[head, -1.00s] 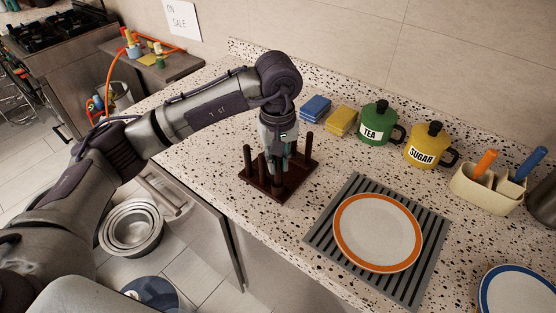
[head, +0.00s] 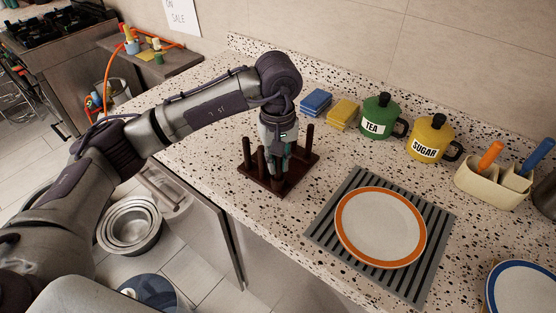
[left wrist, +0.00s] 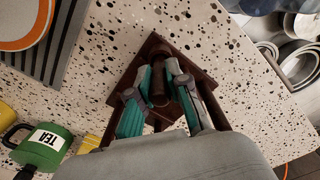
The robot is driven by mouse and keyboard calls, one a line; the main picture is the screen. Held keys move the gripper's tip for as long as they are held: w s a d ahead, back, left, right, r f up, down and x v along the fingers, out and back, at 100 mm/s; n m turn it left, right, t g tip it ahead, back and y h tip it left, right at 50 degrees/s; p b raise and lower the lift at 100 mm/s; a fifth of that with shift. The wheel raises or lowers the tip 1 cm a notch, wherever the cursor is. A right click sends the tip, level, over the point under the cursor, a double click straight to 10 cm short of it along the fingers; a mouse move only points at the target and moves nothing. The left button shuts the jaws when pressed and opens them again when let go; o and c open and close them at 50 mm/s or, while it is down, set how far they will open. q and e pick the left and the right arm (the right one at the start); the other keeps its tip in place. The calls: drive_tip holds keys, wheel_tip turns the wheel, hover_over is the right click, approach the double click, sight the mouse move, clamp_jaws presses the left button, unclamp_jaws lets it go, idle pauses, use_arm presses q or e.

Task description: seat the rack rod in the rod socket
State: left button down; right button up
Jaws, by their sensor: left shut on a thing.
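The dark brown rack (head: 254,180) stands on the speckled counter, with several upright rods on its square base. My left gripper (head: 277,166) points down over the rack. It is shut on a dark rack rod (left wrist: 159,86), which sits between the teal finger pads in the left wrist view. The rod looks upright, and its lower end is at or close above the base near the front corner. The rod socket is hidden under the rod and fingers, so I cannot tell whether the rod is in it. My right gripper is not in view.
Standing rods (head: 309,137) flank the gripper closely. Blue sponges (head: 316,102), yellow sponges (head: 343,112), a green tea canister (head: 379,119) and a yellow sugar canister (head: 431,139) stand behind. An orange-rimmed plate (head: 380,226) lies on a striped mat (head: 325,222) at the right.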

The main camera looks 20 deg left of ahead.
use_arm(q)
drive_tip(key=shift+f+b, duration=0.3)
drive_tip(key=shift+f, duration=0.05)
drive_tip(key=c, duration=1)
unclamp_jaws()
drive_tip(key=shift+c, duration=0.2)
drive_tip(key=shift+r, duration=0.15)
wheel_tip(320, 180, up, 12)
drive_tip(key=shift+f, duration=0.1)
